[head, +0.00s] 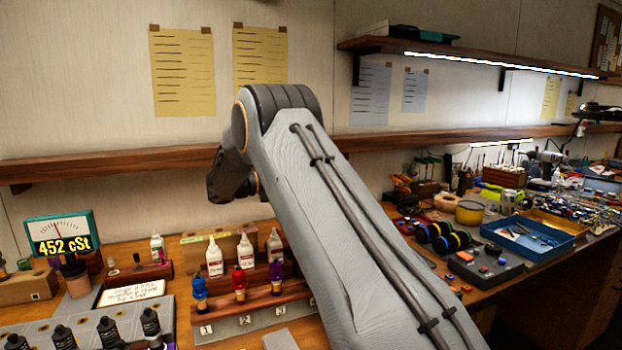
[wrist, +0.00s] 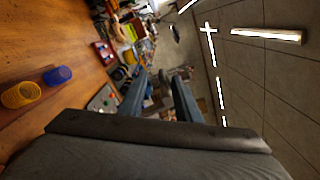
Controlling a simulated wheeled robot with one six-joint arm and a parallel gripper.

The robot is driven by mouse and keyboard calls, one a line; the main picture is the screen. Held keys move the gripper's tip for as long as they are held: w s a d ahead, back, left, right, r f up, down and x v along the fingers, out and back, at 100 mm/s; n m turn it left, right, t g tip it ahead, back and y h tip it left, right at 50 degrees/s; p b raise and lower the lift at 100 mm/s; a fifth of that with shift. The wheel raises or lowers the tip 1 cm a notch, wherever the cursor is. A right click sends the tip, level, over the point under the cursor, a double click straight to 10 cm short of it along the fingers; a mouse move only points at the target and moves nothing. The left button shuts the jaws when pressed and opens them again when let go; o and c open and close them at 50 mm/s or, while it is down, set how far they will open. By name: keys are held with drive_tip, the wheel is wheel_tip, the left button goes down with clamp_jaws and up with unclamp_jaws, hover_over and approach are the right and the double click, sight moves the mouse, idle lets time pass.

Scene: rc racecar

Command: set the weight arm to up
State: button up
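I cannot pick out the weight arm in either view. A meter (head: 60,235) reading 452 cSt stands at the left of the bench in the head view; whether the weight arm belongs to it does not show. My arm fills the middle of the head view and hides the bench behind it. My gripper's fingers do not show clearly there. In the wrist view my gripper (wrist: 159,80) has its two fingers apart with nothing held between them. The wrist view is turned on its side.
A wooden rack (head: 245,308) holds blue, red and purple capped vials, with white bottles (head: 246,251) behind. Several black bottles (head: 108,331) stand front left. A blue tray (head: 534,243) is right. A yellow cup (wrist: 20,95) and blue cup (wrist: 58,75) show in the wrist view.

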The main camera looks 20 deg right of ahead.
drive_tip(key=a, duration=0.8)
drive_tip(key=shift+w+a, duration=0.15)
drive_tip(key=shift+a, duration=0.1)
idle(0.4)
drive_tip(key=shift+p, duration=0.4)
idle(0.4)
